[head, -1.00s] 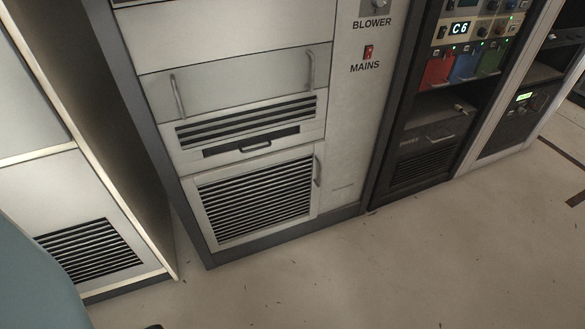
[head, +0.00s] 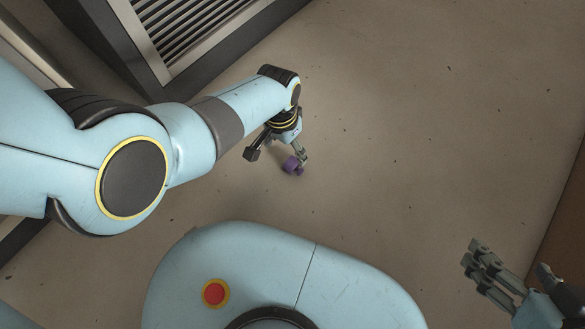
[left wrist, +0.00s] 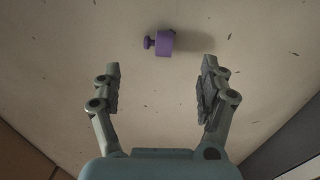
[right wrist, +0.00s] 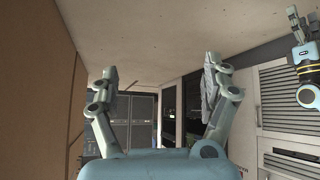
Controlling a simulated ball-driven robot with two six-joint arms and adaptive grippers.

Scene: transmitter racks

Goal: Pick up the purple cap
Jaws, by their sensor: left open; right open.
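The purple cap (head: 291,165) lies on the floor in the head view, close by my left gripper (head: 277,156). In the left wrist view the purple cap (left wrist: 164,42) lies on its side, with a small knob pointing left. It sits beyond and between the open fingertips of my left gripper (left wrist: 160,78), apart from both. My right gripper (head: 505,268) is at the lower right of the head view. In the right wrist view my right gripper (right wrist: 158,80) is open and empty.
The floor (head: 400,120) around the cap is clear apart from small dark specks. A cabinet with a louvred grille (head: 185,35) stands at the upper left. A brown surface (head: 565,215) runs along the right edge. The right wrist view also shows dark racks (right wrist: 140,118).

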